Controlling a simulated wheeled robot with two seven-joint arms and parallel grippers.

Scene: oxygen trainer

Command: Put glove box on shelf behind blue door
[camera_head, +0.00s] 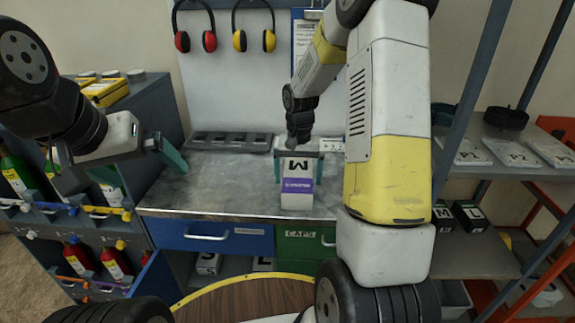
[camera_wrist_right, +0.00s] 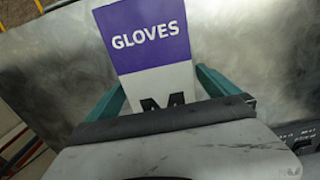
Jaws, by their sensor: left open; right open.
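The glove box (camera_head: 298,196) is white with a purple band and a black M, and it is on the grey worktop near its front edge. In the right wrist view its purple GLOVES face (camera_wrist_right: 146,42) shows between my teal fingers. My right gripper (camera_head: 299,165) is open, with one finger on each side of the box; I cannot tell whether they touch it. My left gripper (camera_head: 112,168) is open and empty, left of the worktop. A blue front (camera_head: 200,236) with a pale handle is below the worktop and looks shut. Any shelf behind it is hidden.
A green front (camera_head: 300,244) marked CAPS is beside the blue one. White boxes (camera_head: 207,264) sit on an open shelf below. Gas cylinders (camera_head: 75,257) stand in racks at left. A metal shelf unit (camera_head: 500,170) stands at right. The worktop's left part is clear.

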